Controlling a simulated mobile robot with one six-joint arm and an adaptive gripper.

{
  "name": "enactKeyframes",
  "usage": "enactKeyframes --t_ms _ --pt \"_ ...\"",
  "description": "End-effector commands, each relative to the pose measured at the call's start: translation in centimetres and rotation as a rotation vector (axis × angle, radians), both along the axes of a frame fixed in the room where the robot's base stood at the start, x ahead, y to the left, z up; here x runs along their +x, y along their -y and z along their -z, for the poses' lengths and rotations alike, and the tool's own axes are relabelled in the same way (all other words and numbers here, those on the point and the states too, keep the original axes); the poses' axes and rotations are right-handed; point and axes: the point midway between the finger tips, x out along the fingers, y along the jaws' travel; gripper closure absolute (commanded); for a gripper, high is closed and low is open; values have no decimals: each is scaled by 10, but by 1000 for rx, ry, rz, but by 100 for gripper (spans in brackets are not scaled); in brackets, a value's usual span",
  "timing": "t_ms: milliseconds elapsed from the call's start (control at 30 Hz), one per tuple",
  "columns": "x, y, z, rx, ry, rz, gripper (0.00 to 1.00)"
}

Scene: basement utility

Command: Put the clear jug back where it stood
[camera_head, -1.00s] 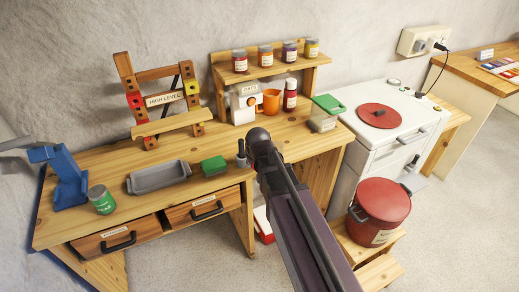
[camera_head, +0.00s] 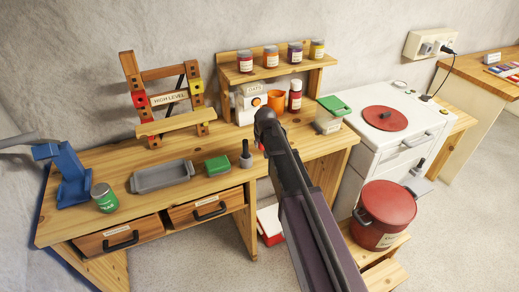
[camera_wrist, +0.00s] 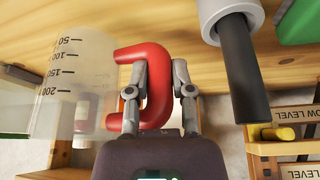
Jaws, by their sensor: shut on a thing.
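The clear jug (camera_wrist: 75,85) has dark volume marks and a red handle (camera_wrist: 158,88). It fills the left of the wrist view, and its far edge is cut off. My gripper (camera_wrist: 158,95) is shut on the red handle, one finger on each side. In the head view my gripper (camera_head: 267,122) is over the right part of the workbench (camera_head: 225,172). The jug cannot be made out there, so the arm appears to hide it. Whether the jug touches the bench is not clear.
A dark-handled tool (camera_head: 246,157) and a green box (camera_head: 217,166) stand left of my gripper. A green-lidded container (camera_head: 329,115) is to its right. Behind are an orange cup (camera_head: 276,101), a red bottle (camera_head: 295,97) and a jar shelf (camera_head: 270,72).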

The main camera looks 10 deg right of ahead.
Motion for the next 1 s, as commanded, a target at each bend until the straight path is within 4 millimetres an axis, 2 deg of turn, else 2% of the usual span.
enactKeyframes --t_ms 200,367,700,1000 --pt "2 1 0 0 0 1 100" --pt "17 4 2 -1 0 1 100" --pt "13 4 32 0 0 2 100" --pt "13 4 36 0 0 2 100"
